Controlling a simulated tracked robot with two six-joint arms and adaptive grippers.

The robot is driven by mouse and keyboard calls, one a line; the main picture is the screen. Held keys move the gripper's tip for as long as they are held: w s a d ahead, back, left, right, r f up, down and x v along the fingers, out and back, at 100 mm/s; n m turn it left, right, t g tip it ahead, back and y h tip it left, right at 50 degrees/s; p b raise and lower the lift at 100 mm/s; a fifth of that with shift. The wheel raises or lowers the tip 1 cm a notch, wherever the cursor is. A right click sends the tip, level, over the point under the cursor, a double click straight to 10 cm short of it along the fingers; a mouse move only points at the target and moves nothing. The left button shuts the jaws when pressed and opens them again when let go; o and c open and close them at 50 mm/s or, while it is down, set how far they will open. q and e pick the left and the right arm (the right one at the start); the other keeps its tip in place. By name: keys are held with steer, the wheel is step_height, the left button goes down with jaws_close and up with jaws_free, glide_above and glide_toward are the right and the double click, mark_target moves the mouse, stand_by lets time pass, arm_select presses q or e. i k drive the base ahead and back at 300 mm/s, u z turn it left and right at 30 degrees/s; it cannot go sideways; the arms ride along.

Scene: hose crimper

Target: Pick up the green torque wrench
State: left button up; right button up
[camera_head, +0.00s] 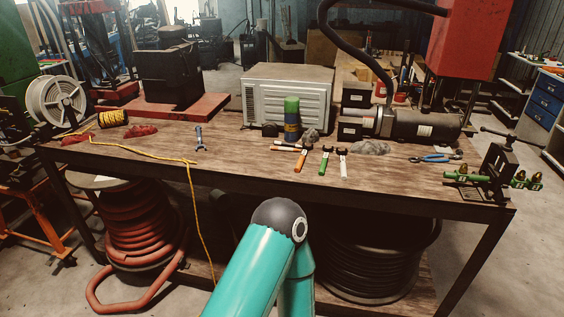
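A short tool with a green handle (323,163) lies near the front edge of the wooden workbench (230,160), right of the middle. It fits the green torque wrench, but its head is too small to make out clearly. It lies between an orange-handled tool (300,161) and a white-handled tool (342,162). Neither of my grippers is in view. A teal link of my arm with a dark joint rises at the bottom centre, in front of the bench and apart from the tools.
A vise with green parts (494,172) sits at the right edge. Yellow rope (192,195) hangs over the front.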

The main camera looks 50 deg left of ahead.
mark_target(323, 164)
steer(key=u, duration=0.55)
steer(key=i, duration=1.05)
